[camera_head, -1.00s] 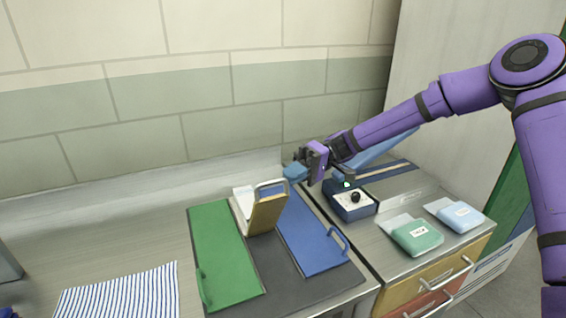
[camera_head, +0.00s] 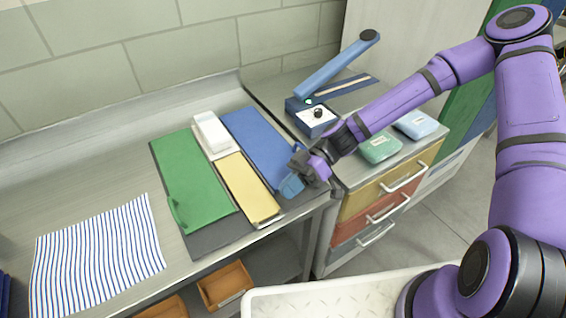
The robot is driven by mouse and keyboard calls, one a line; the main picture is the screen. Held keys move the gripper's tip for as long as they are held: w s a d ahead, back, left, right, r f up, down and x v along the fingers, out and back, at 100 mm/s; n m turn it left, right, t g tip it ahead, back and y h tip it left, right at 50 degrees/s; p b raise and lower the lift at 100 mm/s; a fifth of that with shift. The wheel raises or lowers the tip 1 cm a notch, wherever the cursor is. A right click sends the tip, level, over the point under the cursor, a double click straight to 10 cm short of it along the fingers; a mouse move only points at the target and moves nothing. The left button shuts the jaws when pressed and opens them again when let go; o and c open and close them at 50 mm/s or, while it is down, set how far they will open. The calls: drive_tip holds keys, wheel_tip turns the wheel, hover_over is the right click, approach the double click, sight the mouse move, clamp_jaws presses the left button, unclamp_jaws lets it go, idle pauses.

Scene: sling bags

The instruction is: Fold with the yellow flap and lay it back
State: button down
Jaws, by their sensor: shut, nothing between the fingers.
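The folding board (camera_head: 212,240) is a dark grey base on the steel counter with three flaps. The yellow flap (camera_head: 247,188) lies flat in the middle. The green flap (camera_head: 190,178) lies flat on its left and the blue flap (camera_head: 256,143) lies flat on its right. A white folded piece (camera_head: 211,134) lies just behind the yellow flap's far end. My gripper (camera_head: 291,185) is shut and empty at the front end of the blue flap, to the right of the yellow flap. It hides the blue flap's front end. I cannot tell whether it touches it.
A striped cloth (camera_head: 95,255) lies on the counter at left. A blue sealer (camera_head: 313,116) with a raised arm stands at back right, near a green packet (camera_head: 379,147) and a light blue packet (camera_head: 416,124). A white bin (camera_head: 330,299) is in front; wooden trays (camera_head: 225,284) sit below.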

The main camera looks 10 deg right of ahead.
sight(283, 212)
drive_tip(key=shift+n+t, duration=0.5)
drive_tip(key=shift+n, duration=0.3)
drive_tip(key=shift+s+d+f, duration=0.1)
drive_tip(key=shift+s+f, duration=0.05)
drive_tip(key=shift+f, duration=0.75)
drive_tip(key=shift+s+d+f, duration=0.1)
drive_tip(key=shift+s+f, duration=0.1)
drive_tip(key=shift+f, duration=0.65)
drive_tip(key=shift+s+d+f, duration=0.1)
drive_tip(key=shift+s+f, duration=0.05)
drive_tip(key=shift+f, duration=0.75)
